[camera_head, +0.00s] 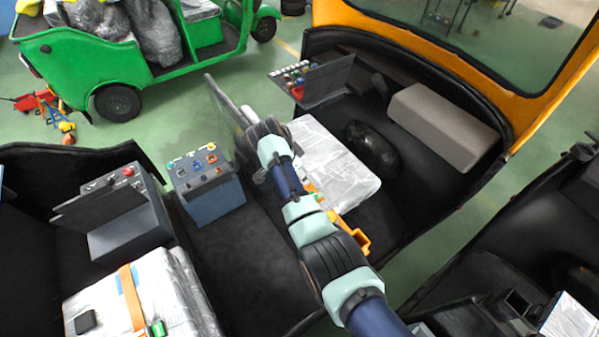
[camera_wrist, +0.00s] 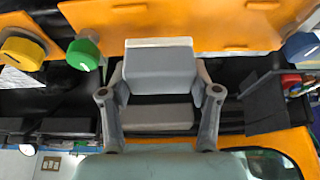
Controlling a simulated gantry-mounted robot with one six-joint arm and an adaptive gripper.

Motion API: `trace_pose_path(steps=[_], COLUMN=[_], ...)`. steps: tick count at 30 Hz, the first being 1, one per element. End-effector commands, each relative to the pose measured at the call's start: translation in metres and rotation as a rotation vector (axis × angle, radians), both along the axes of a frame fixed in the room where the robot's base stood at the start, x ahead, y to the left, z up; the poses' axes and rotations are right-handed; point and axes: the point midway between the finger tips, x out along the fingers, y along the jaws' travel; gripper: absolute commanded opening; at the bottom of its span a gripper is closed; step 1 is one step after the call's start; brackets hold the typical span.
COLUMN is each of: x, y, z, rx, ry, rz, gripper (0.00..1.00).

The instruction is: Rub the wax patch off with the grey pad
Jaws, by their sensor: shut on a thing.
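The grey pad (camera_wrist: 160,72) is a pale grey block between the two fingers of my gripper (camera_wrist: 160,94) in the wrist view. The fingers are closed against its sides. In the head view my gripper (camera_head: 256,140) is at the end of the arm, beside a thin grey upright panel (camera_head: 226,108), and the fingertips are mostly hidden by my wrist. I cannot tell whether the pad touches any surface. I cannot make out a wax patch in either view.
A blue-grey control box (camera_head: 210,185) stands left. In the wrist view an orange panel (camera_wrist: 180,20) with a yellow knob (camera_wrist: 22,52), a green knob (camera_wrist: 83,54) and a blue knob (camera_wrist: 301,47) lies across the top.

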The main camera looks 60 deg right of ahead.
Motion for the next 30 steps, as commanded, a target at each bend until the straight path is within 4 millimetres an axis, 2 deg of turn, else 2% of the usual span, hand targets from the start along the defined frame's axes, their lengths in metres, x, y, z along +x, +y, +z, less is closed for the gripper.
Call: trace_pose_path(steps=[16, 30], x=[0.005, 0.007], y=[0.005, 0.008], z=[0.051, 0.054], rx=[0.003, 0.003], ry=[0.002, 0.002], rz=[0.011, 0.021], gripper=[0.29, 0.29])
